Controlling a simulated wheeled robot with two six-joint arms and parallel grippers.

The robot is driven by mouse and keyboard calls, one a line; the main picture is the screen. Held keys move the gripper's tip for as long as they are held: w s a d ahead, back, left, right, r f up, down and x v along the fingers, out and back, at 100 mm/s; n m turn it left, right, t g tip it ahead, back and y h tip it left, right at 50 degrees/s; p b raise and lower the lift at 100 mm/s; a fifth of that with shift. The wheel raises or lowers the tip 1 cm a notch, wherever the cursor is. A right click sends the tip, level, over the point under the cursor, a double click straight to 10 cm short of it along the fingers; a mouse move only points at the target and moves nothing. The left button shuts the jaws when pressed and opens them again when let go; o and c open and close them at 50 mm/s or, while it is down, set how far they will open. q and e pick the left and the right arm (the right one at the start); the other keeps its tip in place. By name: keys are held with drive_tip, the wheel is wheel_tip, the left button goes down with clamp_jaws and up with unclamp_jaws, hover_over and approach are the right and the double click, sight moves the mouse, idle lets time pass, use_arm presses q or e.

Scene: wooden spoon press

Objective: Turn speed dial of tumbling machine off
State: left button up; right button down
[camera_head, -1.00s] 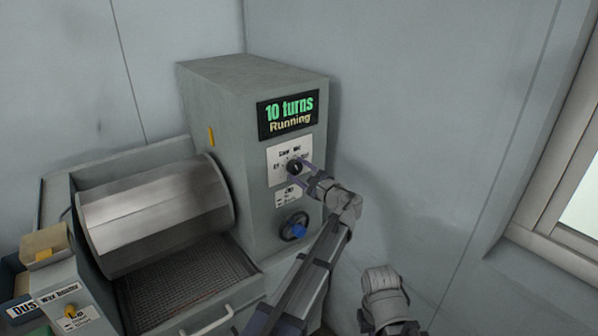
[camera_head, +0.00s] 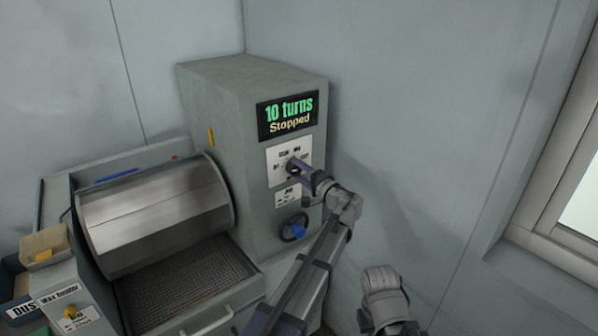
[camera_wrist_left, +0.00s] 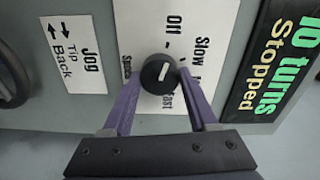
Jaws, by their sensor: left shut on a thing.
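The tumbling machine (camera_head: 240,100) stands against the wall with a lit display (camera_head: 287,116) reading "10 turns Stopped". The black speed dial (camera_wrist_left: 159,73) sits on a white label plate (camera_head: 273,156). In the left wrist view its white mark slants towards the word "Off". My left gripper (camera_wrist_left: 160,77) is shut on the dial, one purple finger on each side. In the head view the left gripper (camera_head: 298,170) covers much of the dial. No right gripper fingers show.
A blue-centred hand wheel (camera_head: 299,230) and a Jog plate (camera_head: 287,195) are below the dial. The metal drum (camera_head: 155,215) lies left over a mesh tray (camera_head: 185,280). A wax heater (camera_head: 60,295) stands at lower left.

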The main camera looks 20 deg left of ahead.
use_arm(q)
drive_tip(key=shift+n, duration=0.4)
drive_tip(key=o, duration=1.4)
drive_tip(key=v, duration=0.7)
drive_tip(key=shift+s+d, duration=0.3)
